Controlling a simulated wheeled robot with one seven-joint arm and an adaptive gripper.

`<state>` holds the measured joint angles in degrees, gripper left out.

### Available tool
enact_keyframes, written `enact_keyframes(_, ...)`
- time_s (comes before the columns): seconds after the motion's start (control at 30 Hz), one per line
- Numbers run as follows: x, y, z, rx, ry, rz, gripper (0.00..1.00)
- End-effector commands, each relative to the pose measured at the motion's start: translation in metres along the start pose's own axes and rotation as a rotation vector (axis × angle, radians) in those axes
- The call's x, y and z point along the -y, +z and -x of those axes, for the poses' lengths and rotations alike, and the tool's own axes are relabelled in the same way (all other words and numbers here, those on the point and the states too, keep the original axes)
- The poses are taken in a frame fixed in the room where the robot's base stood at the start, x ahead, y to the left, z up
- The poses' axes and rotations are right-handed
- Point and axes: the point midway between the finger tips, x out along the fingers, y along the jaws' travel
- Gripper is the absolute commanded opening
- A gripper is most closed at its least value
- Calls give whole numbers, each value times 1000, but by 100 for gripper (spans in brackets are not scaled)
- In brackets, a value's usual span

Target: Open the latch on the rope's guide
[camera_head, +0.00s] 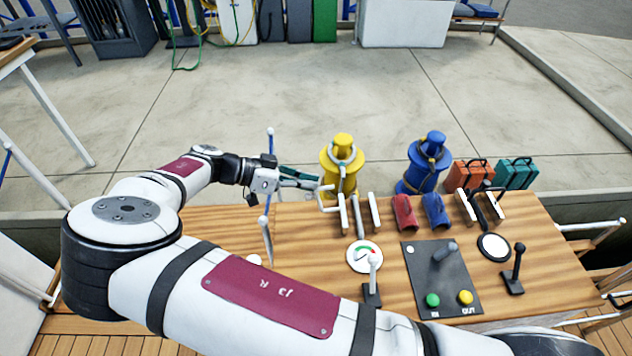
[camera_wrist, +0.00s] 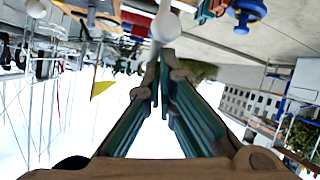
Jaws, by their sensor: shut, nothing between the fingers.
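My gripper (camera_head: 318,185) is shut and empty, its fingers pointing right beside the yellow winch (camera_head: 340,172). The fingertips are close to a bent white handle (camera_head: 328,207) at the left of a set of white bars with a dark centre piece (camera_head: 356,215). Whether they touch cannot be told. In the wrist view, the teal fingers (camera_wrist: 162,75) meet just below a white rounded knob (camera_wrist: 165,26). Two rope fittings, red (camera_head: 405,212) and blue (camera_head: 436,211), sit to the right. I cannot tell which part is the latch.
A blue winch (camera_head: 428,165) stands behind the wooden table (camera_head: 545,240). A second set of white bars (camera_head: 466,207) is at the right. A black panel (camera_head: 440,285) with knobs, upright levers (camera_head: 373,275), and orange (camera_head: 470,175) and green (camera_head: 515,174) cases crowd nearby.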

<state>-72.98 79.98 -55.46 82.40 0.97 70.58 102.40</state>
Motion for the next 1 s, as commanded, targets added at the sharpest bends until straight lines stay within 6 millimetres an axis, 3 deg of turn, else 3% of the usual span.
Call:
enact_keyframes(0.8, 4, 13, 6, 10, -5, 1, 0)
enact_keyframes(1.0, 7, 2, 2, 11, -3, 0, 0)
